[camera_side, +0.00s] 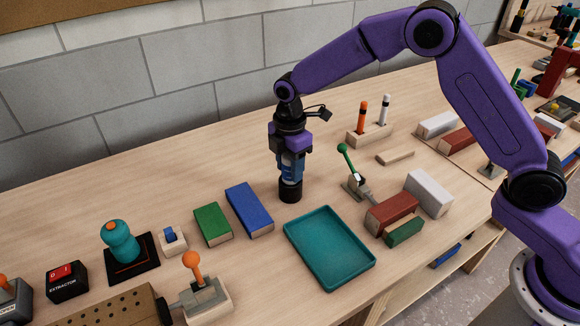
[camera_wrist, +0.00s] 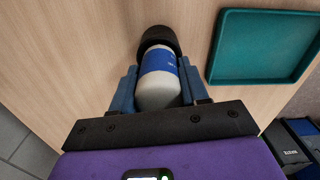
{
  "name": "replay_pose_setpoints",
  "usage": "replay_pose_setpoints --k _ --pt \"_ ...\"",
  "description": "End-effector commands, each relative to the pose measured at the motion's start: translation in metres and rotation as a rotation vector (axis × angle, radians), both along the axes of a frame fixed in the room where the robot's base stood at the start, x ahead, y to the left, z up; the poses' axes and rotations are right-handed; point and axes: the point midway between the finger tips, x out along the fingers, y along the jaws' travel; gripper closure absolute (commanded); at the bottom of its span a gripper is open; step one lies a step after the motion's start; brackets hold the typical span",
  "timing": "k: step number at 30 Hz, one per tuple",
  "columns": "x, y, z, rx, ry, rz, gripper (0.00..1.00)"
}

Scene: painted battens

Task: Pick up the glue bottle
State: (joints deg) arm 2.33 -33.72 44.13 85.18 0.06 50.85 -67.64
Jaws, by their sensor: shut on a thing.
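The glue bottle (camera_wrist: 160,80) is white with a blue label and a wide black round part at one end. In the wrist view it sits between the two blue fingers of my gripper (camera_wrist: 158,76), which is shut on it. In the side view my gripper (camera_side: 291,160) points straight down, and the bottle (camera_side: 291,177) is upright with its black part (camera_side: 290,191) lowest. Its middle is partly hidden by the fingers. I cannot tell whether its lower end touches the table.
A teal tray (camera_side: 368,266) lies just right and in front of the bottle; it also shows in the wrist view (camera_wrist: 213,62). Blue (camera_side: 249,209) and green (camera_side: 212,224) blocks lie to the left. A green-knobbed lever (camera_side: 355,178) and red block (camera_side: 391,211) stand to the right.

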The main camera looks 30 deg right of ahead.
Motion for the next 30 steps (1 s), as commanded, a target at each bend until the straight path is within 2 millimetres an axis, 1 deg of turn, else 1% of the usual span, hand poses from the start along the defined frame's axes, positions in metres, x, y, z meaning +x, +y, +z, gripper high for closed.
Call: replay_pose_setpoints --k 5,8,11,17,21,27,30 --pt "0.001 0.001 0.015 0.003 -0.004 0.0 0.86" --pt "0.001 0.001 0.03 0.003 -0.005 0.0 0.86" --pt "-0.009 -0.004 0.041 0.001 -0.003 0.001 0.86" --pt "-0.029 -0.013 0.067 0.002 -0.004 0.001 0.86" --pt "-0.046 -0.021 0.09 0.003 -0.005 0.0 0.86" --pt "-0.082 -0.036 0.107 0.001 -0.003 0.001 0.86" --pt "-0.097 -0.043 0.114 0.001 -0.003 0.002 0.86"
